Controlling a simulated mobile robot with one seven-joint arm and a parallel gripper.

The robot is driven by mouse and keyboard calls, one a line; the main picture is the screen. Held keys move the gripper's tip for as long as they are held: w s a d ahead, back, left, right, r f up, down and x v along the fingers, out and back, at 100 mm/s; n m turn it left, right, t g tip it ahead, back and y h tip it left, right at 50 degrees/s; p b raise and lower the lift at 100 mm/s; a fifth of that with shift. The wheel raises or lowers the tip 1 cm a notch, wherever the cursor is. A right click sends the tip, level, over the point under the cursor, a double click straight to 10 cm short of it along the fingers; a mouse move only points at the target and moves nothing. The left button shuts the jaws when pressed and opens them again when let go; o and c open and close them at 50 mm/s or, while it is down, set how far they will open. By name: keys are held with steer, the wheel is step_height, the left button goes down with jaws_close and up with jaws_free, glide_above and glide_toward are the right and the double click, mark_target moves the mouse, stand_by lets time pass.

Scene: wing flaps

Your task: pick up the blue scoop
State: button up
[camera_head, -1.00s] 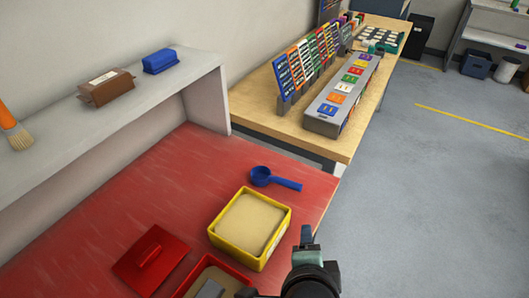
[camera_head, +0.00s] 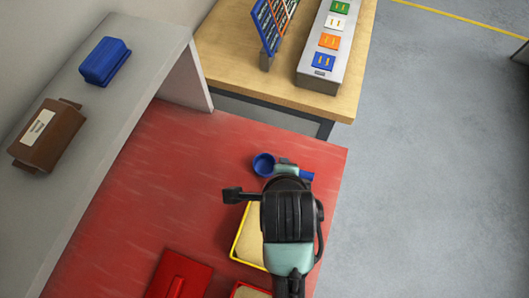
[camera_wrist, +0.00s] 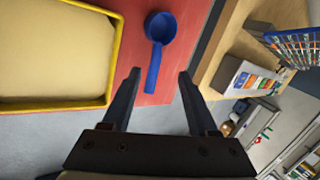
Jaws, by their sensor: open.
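The blue scoop (camera_head: 264,164) lies on the red tabletop (camera_head: 180,170), near its far right corner. In the head view my arm covers the middle of its handle. In the wrist view the whole scoop (camera_wrist: 158,35) shows, round bowl away from me and handle pointing toward my gripper. My gripper (camera_wrist: 160,75) is open and empty. The end of the scoop's handle lies between the two fingertips in the picture; I cannot tell how high above it they are.
A yellow bin (camera_head: 239,247) of tan material stands close beside the scoop; it fills the upper left of the wrist view (camera_wrist: 112,60). A red lid (camera_head: 180,276) lies nearer. A grey shelf (camera_head: 130,120) runs along the left. A wooden table (camera_head: 225,60) stands beyond.

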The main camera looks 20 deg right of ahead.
steer(key=x, duration=0.5)
steer(key=shift+s+d+f, duration=0.1)
steer(key=shift+s+f, duration=0.05)
steer(key=shift+a+p+x, duration=0.15)
steer(key=shift+p+x, duration=0.05)
steer(key=shift+x, duration=1.25)
steer(key=shift+a+p+x, duration=0.15)
steer(key=shift+p+x, duration=0.05)
steer(key=shift+x, duration=1.2)
steer(key=shift+s+f, duration=0.1)
steer(key=shift+c, duration=0.2)
jaws_close()
